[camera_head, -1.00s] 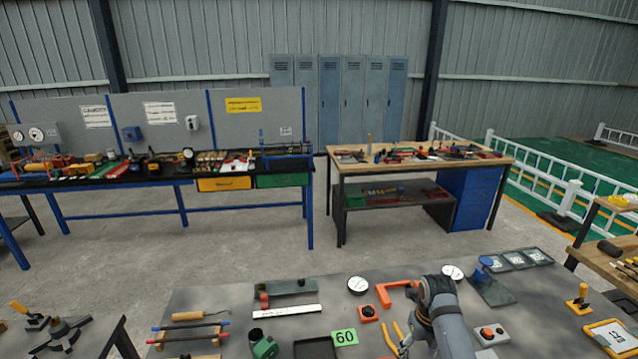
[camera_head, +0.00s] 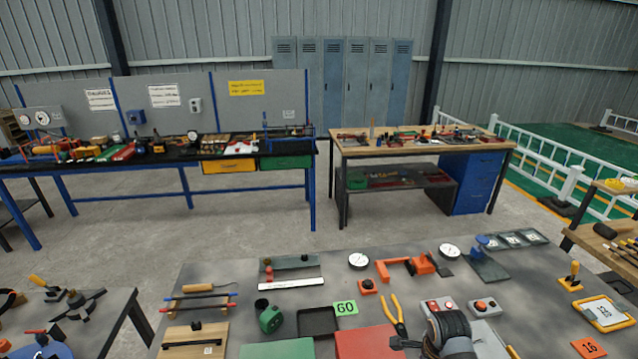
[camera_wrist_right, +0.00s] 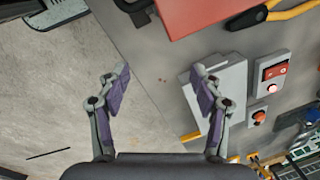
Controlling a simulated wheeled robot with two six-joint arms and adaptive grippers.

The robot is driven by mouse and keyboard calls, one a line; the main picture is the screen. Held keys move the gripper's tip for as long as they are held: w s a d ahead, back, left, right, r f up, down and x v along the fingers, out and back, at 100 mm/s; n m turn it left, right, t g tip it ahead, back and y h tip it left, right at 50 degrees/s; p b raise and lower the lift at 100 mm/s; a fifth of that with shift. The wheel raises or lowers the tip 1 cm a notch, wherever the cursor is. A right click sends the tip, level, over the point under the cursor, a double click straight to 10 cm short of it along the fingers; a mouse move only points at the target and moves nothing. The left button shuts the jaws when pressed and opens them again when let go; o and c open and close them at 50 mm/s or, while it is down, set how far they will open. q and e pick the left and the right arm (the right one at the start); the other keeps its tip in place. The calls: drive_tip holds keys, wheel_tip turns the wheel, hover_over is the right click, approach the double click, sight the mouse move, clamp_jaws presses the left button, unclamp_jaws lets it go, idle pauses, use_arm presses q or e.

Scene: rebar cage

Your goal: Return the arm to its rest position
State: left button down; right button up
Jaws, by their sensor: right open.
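My right arm (camera_head: 450,332) shows at the bottom of the head view, low over the front of the grey worktable (camera_head: 225,270). Its gripper is not clearly visible there. In the right wrist view my right gripper (camera_wrist_right: 160,76) is open, its two fingers spread wide with nothing between them. Behind the fingers lie the table edge, bare concrete floor and a pale grey plate (camera_wrist_right: 222,88). My left gripper is in neither view.
Near my right arm are yellow-handled pliers (camera_head: 395,318), a red box (camera_head: 367,342), button boxes (camera_head: 485,306) and an orange clamp (camera_head: 404,268). Open floor (camera_head: 250,232) lies behind the worktable.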

drive_tip(key=s+a+r+n+t, duration=0.1)
drive_tip(key=s+r+n, duration=0.1)
drive_tip(key=s+n, duration=0.7)
drive_tip(key=s+r+n+t, duration=0.15)
drive_tip(key=s+n, duration=0.35)
drive_tip(key=n, duration=0.8)
wheel_tip(320, 180, down, 32)
drive_tip(key=s+d+g+b, duration=0.1)
drive_tip(key=s+d+b, duration=0.1)
drive_tip(key=b, duration=0.4)
use_arm(q)
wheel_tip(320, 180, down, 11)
drive_tip(key=b, duration=0.5)
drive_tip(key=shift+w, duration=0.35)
use_arm(e)
drive_tip(key=s+d+f+g, duration=0.1)
drive_tip(key=s+f, duration=1.7)
drive_tip(key=f, duration=0.2)
drive_tip(key=shift+s+d+f, duration=0.15)
drive_tip(key=shift+s+f, duration=0.1)
drive_tip(key=shift+f, duration=0.1)
drive_tip(key=shift+g, duration=0.25)
